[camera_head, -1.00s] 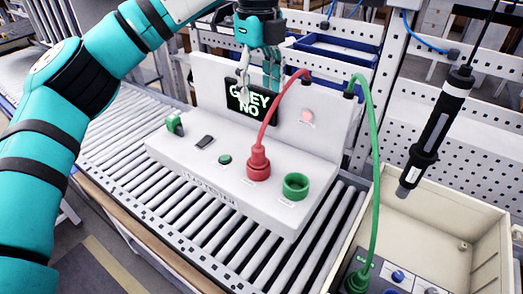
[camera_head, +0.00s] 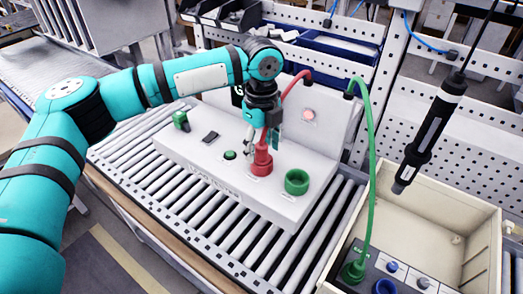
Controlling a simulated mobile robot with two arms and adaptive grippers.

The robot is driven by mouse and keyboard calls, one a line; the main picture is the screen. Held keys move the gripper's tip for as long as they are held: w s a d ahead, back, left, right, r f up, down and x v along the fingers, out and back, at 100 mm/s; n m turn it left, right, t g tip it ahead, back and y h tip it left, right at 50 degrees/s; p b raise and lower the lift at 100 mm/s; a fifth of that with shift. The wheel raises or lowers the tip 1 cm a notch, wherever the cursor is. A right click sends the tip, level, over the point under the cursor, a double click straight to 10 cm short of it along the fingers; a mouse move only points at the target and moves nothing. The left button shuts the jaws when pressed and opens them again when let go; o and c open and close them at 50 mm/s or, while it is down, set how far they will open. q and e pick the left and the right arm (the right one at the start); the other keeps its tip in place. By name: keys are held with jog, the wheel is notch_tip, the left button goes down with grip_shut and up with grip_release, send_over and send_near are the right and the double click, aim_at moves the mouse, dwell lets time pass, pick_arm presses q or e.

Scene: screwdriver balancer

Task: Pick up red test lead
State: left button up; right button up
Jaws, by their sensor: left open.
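The red test lead (camera_head: 262,160) stands upright in the white tester box, its red plug low and its cable arching up to the back panel. My left gripper (camera_head: 262,138) points down right at the red lead, its fingers open around or just beside the upper part of the plug. I cannot tell whether the fingers touch it. The gripper and wrist hide part of the red cable and most of the screen. My right gripper is not in view.
The tester box (camera_head: 215,170) sits on a roller conveyor (camera_head: 190,210). An empty green socket (camera_head: 297,181) is right of the red plug. A green lead (camera_head: 369,150) runs into a unit in the beige crate (camera_head: 480,205). A black screwdriver (camera_head: 428,135) hangs above the crate.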

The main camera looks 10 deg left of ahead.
pick_arm(q)
jog(key=shift+f, duration=0.5)
grip_shut()
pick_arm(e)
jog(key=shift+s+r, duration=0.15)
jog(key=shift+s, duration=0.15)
pick_arm(q)
jog(key=shift+r, duration=0.1)
jog(key=shift+r+b, duration=0.45)
jog(key=shift+r, duration=0.1)
notch_tip(320, 180, up, 2)
jog(key=shift+r+b, duration=0.1)
jog(key=shift+b, duration=0.55)
jog(key=s+d+r+b, duration=0.1)
jog(key=s+b, duration=0.3)
jog(key=s, duration=1.2)
jog(key=shift+d+r, duration=0.3)
jog(key=shift+d, duration=0.25)
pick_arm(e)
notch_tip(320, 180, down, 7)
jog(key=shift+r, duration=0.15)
